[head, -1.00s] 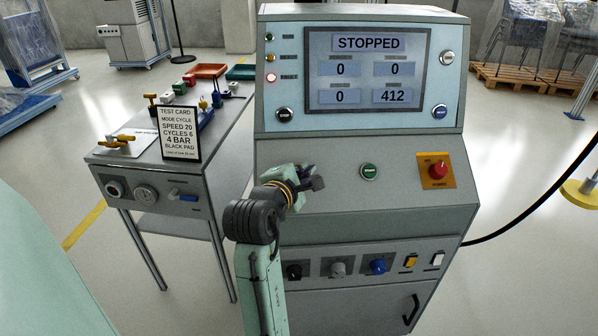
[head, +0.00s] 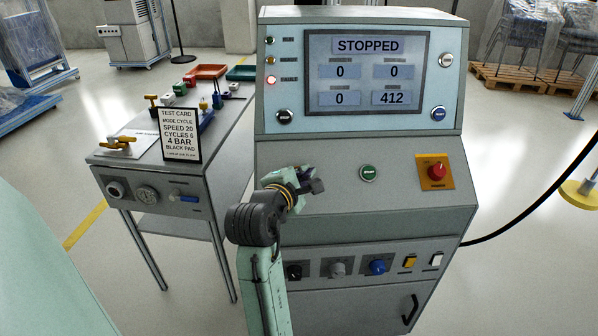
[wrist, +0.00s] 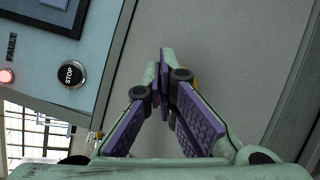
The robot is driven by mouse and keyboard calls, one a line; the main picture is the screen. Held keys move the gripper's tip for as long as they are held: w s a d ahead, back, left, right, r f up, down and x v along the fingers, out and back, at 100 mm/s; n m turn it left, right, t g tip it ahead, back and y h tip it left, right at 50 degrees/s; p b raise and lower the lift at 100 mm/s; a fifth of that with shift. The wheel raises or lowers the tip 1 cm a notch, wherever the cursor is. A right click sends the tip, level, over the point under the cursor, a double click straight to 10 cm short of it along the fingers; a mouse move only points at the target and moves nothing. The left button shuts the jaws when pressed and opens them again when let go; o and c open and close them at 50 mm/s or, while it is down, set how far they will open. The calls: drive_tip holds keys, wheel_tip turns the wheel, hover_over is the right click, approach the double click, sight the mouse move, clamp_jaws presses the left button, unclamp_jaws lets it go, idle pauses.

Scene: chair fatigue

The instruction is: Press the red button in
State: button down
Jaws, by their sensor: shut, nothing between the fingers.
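The red button (head: 436,171) is a round mushroom head on an orange plate on the sloped panel, right of the green button (head: 369,173). My gripper (head: 316,186) is in front of the left part of that panel, well left of the red button and apart from it. In the wrist view my gripper (wrist: 166,58) has its fingertips together and holds nothing. The red button is not seen in the wrist view; a bit of orange shows behind the fingers there, too hidden to identify.
The screen (head: 367,71) reads STOPPED. A black STOP button (wrist: 71,74) sits on the upper panel, with a lit red fault lamp (wrist: 7,76) beside it. Knobs and switches line the lower front. A side table (head: 148,178) with a test card (head: 180,134) stands left.

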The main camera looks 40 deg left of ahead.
drive_tip(key=shift+f, duration=0.35)
wheel_tip(320, 180, up, 6)
drive_tip(key=s+d+p, duration=0.2)
drive_tip(key=p, duration=0.3)
drive_tip(key=shift+s+d+f, duration=0.15)
drive_tip(key=shift+s+f, duration=0.05)
drive_tip(key=shift+f, duration=0.05)
drive_tip(key=shift+r, duration=0.1)
